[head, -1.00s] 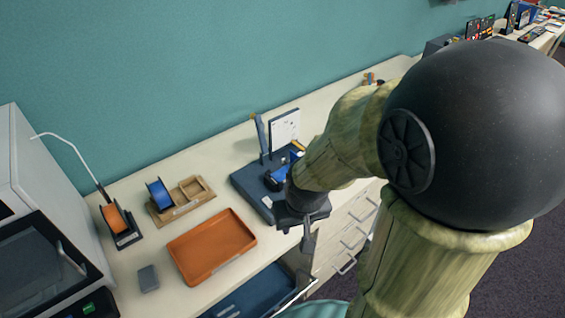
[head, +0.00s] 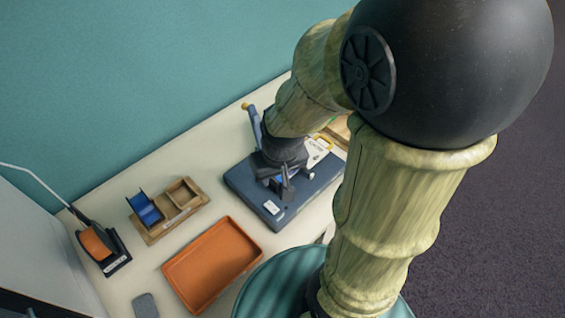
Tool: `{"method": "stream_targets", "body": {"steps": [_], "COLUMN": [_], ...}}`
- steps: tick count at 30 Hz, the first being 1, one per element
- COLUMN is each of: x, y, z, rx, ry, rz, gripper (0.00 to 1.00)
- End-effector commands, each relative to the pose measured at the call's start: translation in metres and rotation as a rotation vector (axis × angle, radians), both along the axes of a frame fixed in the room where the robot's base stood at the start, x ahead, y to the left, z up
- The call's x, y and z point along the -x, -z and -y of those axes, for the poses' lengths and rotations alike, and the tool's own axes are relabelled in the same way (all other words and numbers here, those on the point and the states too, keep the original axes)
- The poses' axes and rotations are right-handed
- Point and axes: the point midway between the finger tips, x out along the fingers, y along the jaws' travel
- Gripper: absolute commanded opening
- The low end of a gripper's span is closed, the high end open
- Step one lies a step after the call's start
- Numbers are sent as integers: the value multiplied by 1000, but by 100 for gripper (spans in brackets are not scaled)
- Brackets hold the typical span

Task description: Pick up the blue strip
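A blue piece (head: 146,209) stands at the left end of a wooden holder (head: 184,217); I cannot tell if it is a strip or part of a roll. My gripper (head: 284,188) points down over a dark blue-grey base plate (head: 298,200), to the right of the wooden holder. A small bit of blue shows beside its fingers. My wrist hides most of that spot, so I cannot tell whether the fingers are open or hold anything.
An orange tray (head: 212,264) lies in front of the wooden holder. An orange roll in a black stand (head: 112,262) is at the left. A small grey block (head: 145,304) sits near the front edge. A lever with a yellow knob (head: 250,113) rises behind the plate.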

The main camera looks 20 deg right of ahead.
Motion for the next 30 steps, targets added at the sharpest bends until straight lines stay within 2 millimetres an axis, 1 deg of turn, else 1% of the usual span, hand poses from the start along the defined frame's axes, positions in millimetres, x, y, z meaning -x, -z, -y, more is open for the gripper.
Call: {"method": "stream_targets", "body": {"steps": [7, 11, 12, 14, 17, 20, 26, 30], "x": [0, -2, -4, -8, -20, -36, -71, -94], "y": [0, 0, -1, -1, -1, 0, 2, 5], "z": [0, 1, 1, 2, 6, 12, 30, 45], "rx": [0, 6, 12, 26, 64, 108, 172, 195], "ry": [0, -18, -36, -85, -225, -422, -864, -1170], "rz": [0, -3, -6, -15, -41, -76, -145, -174], "gripper": [36, 62, 70, 71, 71, 71, 71, 71]}}
